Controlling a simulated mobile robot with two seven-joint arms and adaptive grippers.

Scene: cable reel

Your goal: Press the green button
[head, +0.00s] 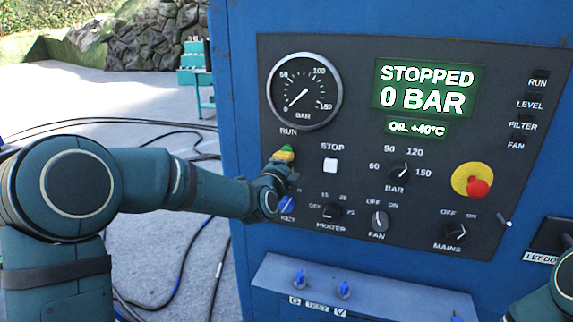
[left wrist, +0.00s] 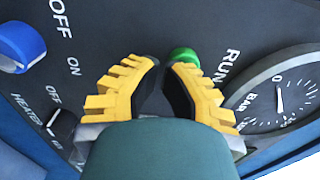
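The green button (left wrist: 183,54) sits beside the RUN label on the dark control panel (head: 350,50). In the head view only a bit of green (head: 288,147) shows under RUN, mostly behind my yellow fingers. My left gripper (head: 283,154) is at the panel in front of the button. In the left wrist view its yellow fingers (left wrist: 164,66) have a small gap between their dark tips and hold nothing. The right fingertip is beside the button and overlaps its lower edge; I cannot tell whether they touch. My right gripper is out of view.
Near the button are the pressure gauge (head: 304,91), white STOP button (head: 330,165), blue key switch (left wrist: 20,46) and heater knob (head: 331,211). The display (head: 426,90) reads STOPPED, 0 BAR. A red emergency knob (head: 477,187) is farther right. Cables (head: 180,265) lie on the floor.

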